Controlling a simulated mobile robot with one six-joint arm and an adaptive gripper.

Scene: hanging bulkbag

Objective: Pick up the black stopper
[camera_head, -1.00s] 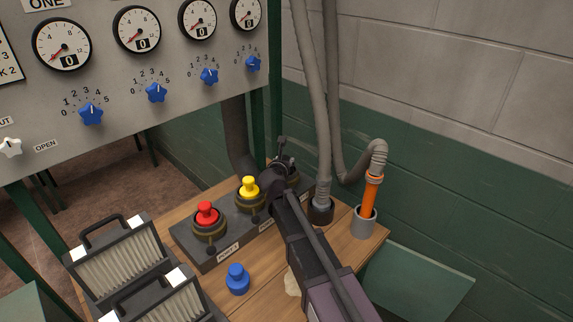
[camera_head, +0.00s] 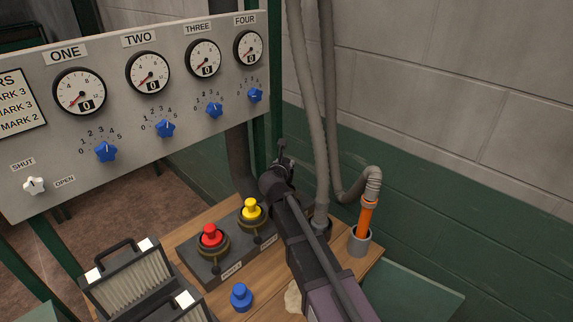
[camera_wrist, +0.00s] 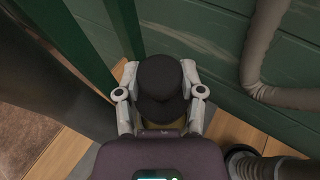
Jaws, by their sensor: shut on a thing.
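My gripper (camera_wrist: 161,97) is shut on the black stopper (camera_wrist: 160,76) in the wrist view, one finger on each side of it. The stopper has a round dark top and a wider lower part. In the head view my gripper (camera_head: 281,168) is above the far end of the dark port block (camera_head: 206,262), right of the yellow stopper. My arm hides that end of the block, and the black stopper is hard to make out there.
Red (camera_head: 211,236) and yellow (camera_head: 252,209) stoppers sit in the block's ports. A blue stopper (camera_head: 241,297) stands on the wooden table. A gauge panel (camera_head: 130,117) is at left. Grey hoses (camera_head: 307,100) and an orange-ended hose in a grey cup (camera_head: 360,242) stand at right.

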